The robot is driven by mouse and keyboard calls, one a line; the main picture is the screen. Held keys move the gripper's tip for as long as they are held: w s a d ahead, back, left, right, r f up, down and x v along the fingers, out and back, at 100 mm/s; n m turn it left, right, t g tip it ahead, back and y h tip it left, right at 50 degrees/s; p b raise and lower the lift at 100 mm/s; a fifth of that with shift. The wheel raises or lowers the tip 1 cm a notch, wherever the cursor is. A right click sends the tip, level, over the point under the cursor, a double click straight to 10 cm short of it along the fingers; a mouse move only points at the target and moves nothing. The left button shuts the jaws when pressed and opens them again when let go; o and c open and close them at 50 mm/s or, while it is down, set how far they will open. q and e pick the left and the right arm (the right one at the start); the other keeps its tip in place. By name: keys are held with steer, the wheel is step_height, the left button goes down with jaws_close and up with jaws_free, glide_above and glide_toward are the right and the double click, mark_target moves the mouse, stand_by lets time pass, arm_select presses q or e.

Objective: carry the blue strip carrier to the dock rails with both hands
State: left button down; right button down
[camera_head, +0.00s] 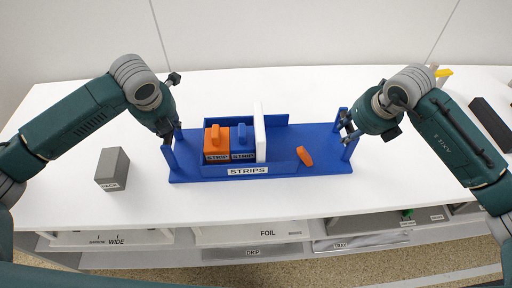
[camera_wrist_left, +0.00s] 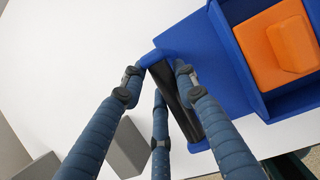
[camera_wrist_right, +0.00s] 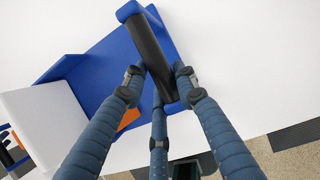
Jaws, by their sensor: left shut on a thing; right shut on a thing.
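The blue strip carrier (camera_head: 281,172) stands on the white table in the middle of the head view, with a STRIPS label on its front. It holds an orange strip block (camera_head: 216,146), a blue strip block (camera_head: 243,146) and a white upright plate (camera_head: 260,133). An orange piece (camera_head: 304,156) lies at its right part. My left gripper (camera_head: 170,136) is shut on the carrier's left handle, whose dark bar (camera_wrist_left: 178,98) shows between the fingers. My right gripper (camera_head: 348,130) is shut on the right handle, with its dark bar (camera_wrist_right: 151,55) between the fingers. Whether the carrier touches the table is hard to tell.
A grey block (camera_head: 113,168) stands on the table left of the carrier. A black bar (camera_head: 490,122) and a yellow item (camera_head: 443,73) lie at the far right. Shelves with labelled trays (camera_head: 250,234) sit under the table's front edge. The table behind the carrier is clear.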

arm_select(q)
steer(key=shift+r+p, duration=0.45)
steer(key=shift+r, duration=0.2)
arm_select(e)
steer(key=shift+w+a+r, duration=0.15)
steer(key=shift+w+r, duration=0.05)
steer(key=shift+r, duration=0.6)
arm_select(q)
steer(key=shift+r+p, duration=0.4)
steer(key=shift+r, duration=0.05)
arm_select(e)
steer(key=shift+s+r, duration=0.15)
steer(key=shift+r, duration=0.3)
arm_select(q)
steer(key=shift+f, duration=0.1)
arm_select(e)
steer(key=shift+a+f, duration=0.1)
arm_select(q)
steer(key=shift+d, duration=0.15)
